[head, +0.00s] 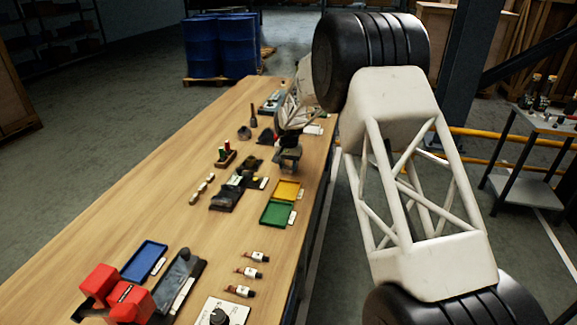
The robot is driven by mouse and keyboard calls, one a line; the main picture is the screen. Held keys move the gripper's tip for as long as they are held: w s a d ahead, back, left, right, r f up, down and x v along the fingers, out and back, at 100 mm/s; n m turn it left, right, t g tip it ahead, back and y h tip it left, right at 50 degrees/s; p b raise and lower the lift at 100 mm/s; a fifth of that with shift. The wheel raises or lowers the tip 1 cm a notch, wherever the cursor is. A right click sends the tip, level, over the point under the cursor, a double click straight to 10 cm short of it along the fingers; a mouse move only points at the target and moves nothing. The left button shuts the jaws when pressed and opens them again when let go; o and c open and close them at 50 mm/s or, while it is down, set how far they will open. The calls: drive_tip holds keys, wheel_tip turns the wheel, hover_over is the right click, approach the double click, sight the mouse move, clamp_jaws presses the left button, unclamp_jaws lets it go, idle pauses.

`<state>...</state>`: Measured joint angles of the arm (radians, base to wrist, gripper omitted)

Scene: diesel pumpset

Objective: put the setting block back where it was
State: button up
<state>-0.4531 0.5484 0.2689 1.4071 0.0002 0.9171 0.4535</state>
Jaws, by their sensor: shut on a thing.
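My gripper (288,163) is at the end of my white truss arm, beyond the middle of the wooden workbench, near its right edge. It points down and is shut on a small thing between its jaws. The thing is mostly hidden and too small to make out, so I cannot tell from this view whether it is the setting block. A dark fixture (228,198) with small parts on it stands on the bench, left of and nearer than the gripper. I cannot pick out the setting block's own place.
A yellow tray (287,191) and a green tray (276,214) lie just nearer than the gripper. A small red-brown stand (226,160) is to its left. A blue tray (144,262), a red machine (128,295) and several small bottles (248,272) are nearer. The bench's left side is clear.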

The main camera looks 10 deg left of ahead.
drive_tip(key=shift+f, duration=0.15)
drive_tip(key=o, duration=1.1)
wheel_tip(320, 180, up, 12)
drive_tip(key=shift+r, duration=0.15)
idle(0.8)
